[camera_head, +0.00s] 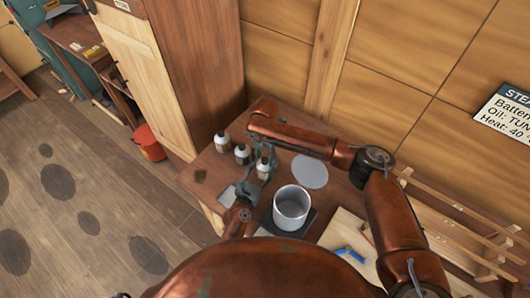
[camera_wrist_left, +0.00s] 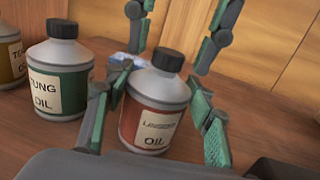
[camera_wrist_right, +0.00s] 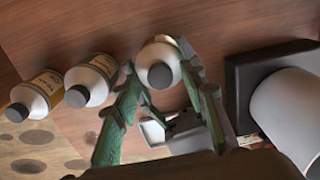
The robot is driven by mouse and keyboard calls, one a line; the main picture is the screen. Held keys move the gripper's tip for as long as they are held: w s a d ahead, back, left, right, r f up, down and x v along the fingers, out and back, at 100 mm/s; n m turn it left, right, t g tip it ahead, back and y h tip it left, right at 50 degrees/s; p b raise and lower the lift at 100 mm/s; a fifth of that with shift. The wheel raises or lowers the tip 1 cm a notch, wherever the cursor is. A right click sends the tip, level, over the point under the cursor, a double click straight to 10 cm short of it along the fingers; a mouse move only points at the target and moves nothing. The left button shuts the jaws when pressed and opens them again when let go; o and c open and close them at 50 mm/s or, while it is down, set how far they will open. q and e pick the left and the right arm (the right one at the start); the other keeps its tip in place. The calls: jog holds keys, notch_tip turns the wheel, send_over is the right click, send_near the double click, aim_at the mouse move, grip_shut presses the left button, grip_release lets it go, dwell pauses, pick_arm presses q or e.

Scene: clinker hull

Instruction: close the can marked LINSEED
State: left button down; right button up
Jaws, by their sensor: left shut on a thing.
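The LINSEED can (camera_wrist_left: 155,112) is a grey bottle with a red label and stands upright on the bench. Its black cap (camera_wrist_left: 168,59) sits on the neck; I cannot tell how tight it is. My left gripper (camera_wrist_left: 155,105) is shut on the can's body, one finger on each side. In the head view the can (camera_head: 263,171) is partly covered by my grippers. My right gripper (camera_wrist_right: 158,62) is open, its fingers spread around the can's top. The cap also shows in the right wrist view (camera_wrist_right: 160,75).
The TUNG oil can (camera_wrist_left: 60,75) and another similar can (camera_wrist_left: 8,55) stand to the left. A white pot (camera_head: 291,212) on a dark base, a grey disc (camera_head: 310,172) and a pale flat piece (camera_head: 227,196) lie close by. A wooden cabinet (camera_head: 200,70) rises behind.

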jog(key=shift+f, duration=0.2)
jog(key=shift+c, duration=0.7)
grip_shut()
jog(key=m, duration=0.6)
jog(key=shift+m, duration=0.3)
jog(key=shift+o, duration=0.8)
grip_release()
